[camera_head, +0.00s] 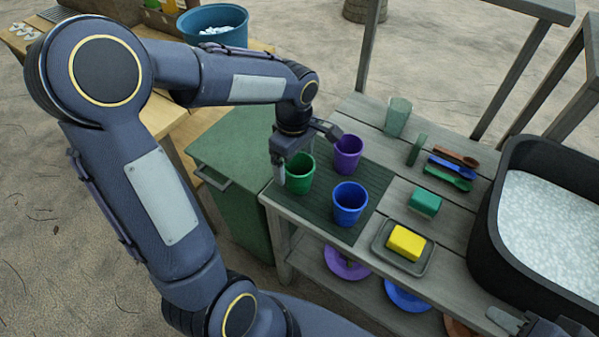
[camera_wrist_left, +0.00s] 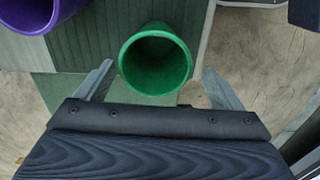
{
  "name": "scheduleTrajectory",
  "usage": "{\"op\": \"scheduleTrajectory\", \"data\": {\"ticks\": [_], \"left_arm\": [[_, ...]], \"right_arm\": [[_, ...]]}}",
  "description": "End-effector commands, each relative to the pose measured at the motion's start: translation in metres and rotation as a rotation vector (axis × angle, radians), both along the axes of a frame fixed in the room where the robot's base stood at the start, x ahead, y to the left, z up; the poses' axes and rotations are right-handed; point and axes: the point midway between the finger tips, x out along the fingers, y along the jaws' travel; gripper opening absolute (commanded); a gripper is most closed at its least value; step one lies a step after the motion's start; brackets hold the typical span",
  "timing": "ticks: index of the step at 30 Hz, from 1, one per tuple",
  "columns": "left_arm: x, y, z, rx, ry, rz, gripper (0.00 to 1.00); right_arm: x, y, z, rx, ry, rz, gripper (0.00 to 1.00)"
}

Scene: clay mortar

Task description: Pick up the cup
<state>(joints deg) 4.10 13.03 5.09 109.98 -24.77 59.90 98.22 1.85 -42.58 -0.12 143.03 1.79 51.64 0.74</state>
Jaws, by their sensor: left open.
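Three cups stand on a dark green ribbed mat (camera_head: 322,213): a green cup (camera_head: 300,178), a purple cup (camera_head: 348,157) and a blue cup (camera_head: 349,205). My left gripper (camera_head: 306,154) is open over the green cup's far side. In the left wrist view, the green cup (camera_wrist_left: 156,60) stands upright and empty, between and just beyond the two spread fingertips (camera_wrist_left: 158,80). The purple cup (camera_wrist_left: 28,14) shows at that view's upper left corner. My right gripper (camera_head: 512,322) is only partly in view at the bottom right, and its jaws cannot be made out.
A black basin (camera_head: 486,222) fills the right side. A green cabinet (camera_head: 232,150) adjoins the table.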

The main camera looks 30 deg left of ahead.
Motion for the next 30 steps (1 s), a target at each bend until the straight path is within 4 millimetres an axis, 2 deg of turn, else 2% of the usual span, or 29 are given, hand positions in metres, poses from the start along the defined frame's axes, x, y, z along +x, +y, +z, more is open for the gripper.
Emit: {"op": "scheduleTrajectory", "data": {"ticks": [10, 13, 20, 30], "left_arm": [[0.004, -0.009, -0.048, -0.002, 0.002, -0.001, 0.88], [0.004, -0.009, -0.055, -0.001, -0.001, -0.002, 0.88], [0.005, -0.009, -0.055, -0.001, -0.003, -0.002, 0.88], [0.005, -0.009, -0.055, -0.001, -0.003, -0.001, 0.45]], "right_arm": [[0.000, 0.000, -0.007, 0.000, 0.000, 0.000, 0.36], [0.000, 0.000, -0.008, 0.000, 0.000, 0.000, 0.36], [0.000, 0.000, -0.008, 0.000, 0.000, 0.000, 0.36], [0.000, 0.000, -0.008, 0.000, 0.000, 0.000, 0.36]]}}
